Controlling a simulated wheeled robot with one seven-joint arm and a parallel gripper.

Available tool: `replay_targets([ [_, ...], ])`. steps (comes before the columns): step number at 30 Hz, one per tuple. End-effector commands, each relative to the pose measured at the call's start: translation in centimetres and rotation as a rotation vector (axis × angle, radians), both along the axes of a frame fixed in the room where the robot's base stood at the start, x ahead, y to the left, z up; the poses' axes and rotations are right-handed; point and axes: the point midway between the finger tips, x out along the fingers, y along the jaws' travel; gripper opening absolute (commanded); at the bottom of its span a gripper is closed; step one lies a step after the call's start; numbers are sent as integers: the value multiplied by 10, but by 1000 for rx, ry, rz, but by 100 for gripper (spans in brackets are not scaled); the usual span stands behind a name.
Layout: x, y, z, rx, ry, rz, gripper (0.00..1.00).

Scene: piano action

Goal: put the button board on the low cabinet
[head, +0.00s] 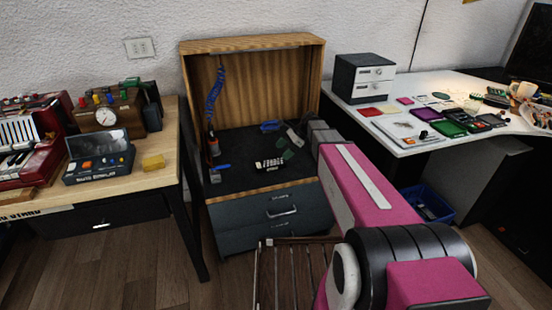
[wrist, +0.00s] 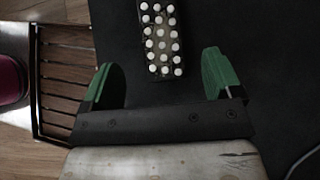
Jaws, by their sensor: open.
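The button board (wrist: 161,32), a narrow dark strip with rows of white round buttons, lies on the black top of the low cabinet (head: 240,142). In the head view the button board (head: 269,164) is small, near the front edge of that top. My gripper (wrist: 158,64) is open, with green fingers wide apart. The near end of the board shows between the fingertips, and clear gaps separate it from both fingers. In the head view my gripper (head: 291,148) is just right of the board, partly hidden by my arm.
A wooden hutch (head: 250,90) backs the cabinet top, which holds a blue coiled cord (head: 214,95) and a blue item (head: 271,126). A slatted wooden rack (head: 290,268) stands in front. Cluttered tables stand left (head: 166,180) and right (head: 350,103).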

Motion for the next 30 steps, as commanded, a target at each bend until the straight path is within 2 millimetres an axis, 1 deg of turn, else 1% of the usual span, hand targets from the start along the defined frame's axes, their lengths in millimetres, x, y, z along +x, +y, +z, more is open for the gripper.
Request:
replay_targets([
  [1, 2, -7, 7, 0, -1, -1, 85],
  [3, 4, -13, 15, 0, -2, -1, 85],
  [9, 7, -26, 26, -1, -2, 0, 85],
  [11, 4, -28, 26, -5, -12, 8, 85],
  [14, -12, -33, 20, -35, -62, 52, 85],
  [17, -40, -43, 8, -98, -163, 149, 85],
  [20, -77, -58, -8, -186, -292, 305, 85],
  [24, -130, -86, -26, -320, -469, 593, 85],
  [27, -162, -105, -32, -403, -566, 817, 85],
  [30, -185, -121, -36, -460, -627, 1008, 85],
])
